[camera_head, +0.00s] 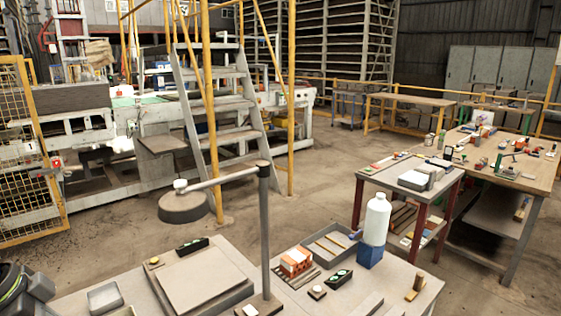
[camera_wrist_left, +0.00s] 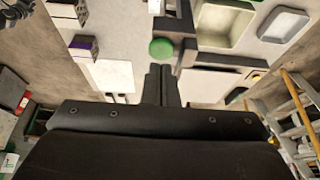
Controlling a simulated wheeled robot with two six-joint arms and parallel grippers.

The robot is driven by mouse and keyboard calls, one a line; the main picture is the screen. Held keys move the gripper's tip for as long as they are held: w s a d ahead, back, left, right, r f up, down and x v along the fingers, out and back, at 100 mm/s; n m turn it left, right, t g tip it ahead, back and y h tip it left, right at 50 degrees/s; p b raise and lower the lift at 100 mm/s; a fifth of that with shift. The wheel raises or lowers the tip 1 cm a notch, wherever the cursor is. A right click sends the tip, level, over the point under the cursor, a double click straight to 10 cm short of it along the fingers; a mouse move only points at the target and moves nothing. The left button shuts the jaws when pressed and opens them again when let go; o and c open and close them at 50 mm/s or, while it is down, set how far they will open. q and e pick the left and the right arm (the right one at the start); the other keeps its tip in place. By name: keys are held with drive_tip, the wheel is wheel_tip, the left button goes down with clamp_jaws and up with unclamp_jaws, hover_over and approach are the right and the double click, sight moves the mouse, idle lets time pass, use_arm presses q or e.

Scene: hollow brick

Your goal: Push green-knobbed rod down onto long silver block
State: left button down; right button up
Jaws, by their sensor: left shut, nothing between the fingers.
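In the left wrist view a round green knob (camera_wrist_left: 161,49) lies just beyond the tips of my left gripper (camera_wrist_left: 160,70). The fingers are together with nothing between them. A small gap shows between knob and tips; whether they touch in depth I cannot tell. The rod under the knob is hidden. Dark parts of my left arm show at the lower left of the head view. My right gripper is in neither view.
The near table holds a lamp-like post (camera_head: 265,235), a flat board (camera_head: 200,280), an orange brick (camera_head: 295,261), a shallow tray (camera_head: 322,247) and a white bottle (camera_head: 376,220) over a blue block (camera_head: 369,256). A cream tray (camera_wrist_left: 228,45) and grey dish (camera_wrist_left: 284,24) show in the wrist view.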

use_arm(q)
drive_tip(key=shift+f, duration=0.1)
idle(0.3)
drive_tip(key=shift+f+b, duration=0.35)
drive_tip(key=shift+f, duration=0.3)
drive_tip(key=shift+r, duration=0.15)
idle(0.4)
wheel_tip(320, 180, up, 7)
drive_tip(key=p, duration=0.8)
drive_tip(key=shift+p, duration=0.3)
